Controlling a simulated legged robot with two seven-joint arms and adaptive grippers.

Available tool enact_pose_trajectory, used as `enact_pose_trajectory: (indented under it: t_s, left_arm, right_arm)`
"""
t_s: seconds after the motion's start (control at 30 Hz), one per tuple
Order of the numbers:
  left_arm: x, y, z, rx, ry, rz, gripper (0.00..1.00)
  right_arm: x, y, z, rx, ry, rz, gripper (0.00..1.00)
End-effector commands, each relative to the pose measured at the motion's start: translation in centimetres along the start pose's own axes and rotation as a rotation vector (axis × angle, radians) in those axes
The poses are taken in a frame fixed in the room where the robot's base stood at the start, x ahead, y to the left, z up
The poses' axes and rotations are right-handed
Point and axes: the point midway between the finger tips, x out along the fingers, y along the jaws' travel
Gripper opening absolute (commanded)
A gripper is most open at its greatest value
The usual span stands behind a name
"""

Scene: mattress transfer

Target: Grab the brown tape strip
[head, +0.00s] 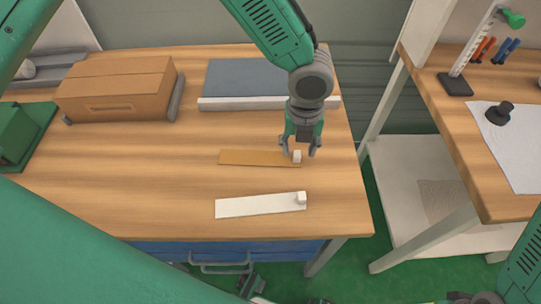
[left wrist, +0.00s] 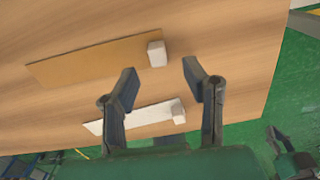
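The brown tape strip (head: 258,158) lies flat on the wooden table, with a small white block (head: 296,156) at its right end. The strip (left wrist: 95,62) and its block (left wrist: 157,54) also show in the left wrist view. My left gripper (head: 300,149) points down over the strip's right end. Its two fingers are apart, with the block showing between them in the head view. In the left wrist view the fingers (left wrist: 160,82) are spread and hold nothing. A part of my right arm (head: 525,272) shows at the lower right; its finger opening is not clear.
A white strip (head: 255,206) with a white end block lies nearer the front edge. A brown box (head: 115,88) and a grey slab (head: 245,78) stand farther back. Bare table lies left of the strips. A second table (head: 470,130) stands to the right, across a gap.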

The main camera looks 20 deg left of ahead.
Motion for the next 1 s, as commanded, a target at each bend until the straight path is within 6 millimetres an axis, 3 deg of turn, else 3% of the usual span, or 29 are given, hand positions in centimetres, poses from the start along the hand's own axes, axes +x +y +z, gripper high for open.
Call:
enact_pose_trajectory:
  t_s: [0.2,0.5,0.53,0.63,1.0]
  left_arm:
    - [3.4,-0.1,0.2,0.000,0.002,0.000,0.40]
    - [4.0,0.0,0.2,-0.001,0.000,0.000,0.40]
    - [4.0,0.0,0.2,-0.001,0.000,0.000,0.36]
    - [4.0,0.0,0.2,-0.001,0.001,0.000,0.04]
    - [3.8,0.0,0.3,-0.001,0.000,-0.001,0.03]
  right_arm:
    - [0.0,0.0,0.0,0.000,0.000,0.000,0.00]
    - [0.0,0.0,0.0,0.000,0.000,0.000,0.00]
    - [0.0,0.0,0.0,0.000,0.000,0.000,0.00]
    - [0.0,0.0,0.0,0.000,0.000,0.000,0.00]
    - [0.0,0.0,0.0,0.000,0.000,0.000,0.00]
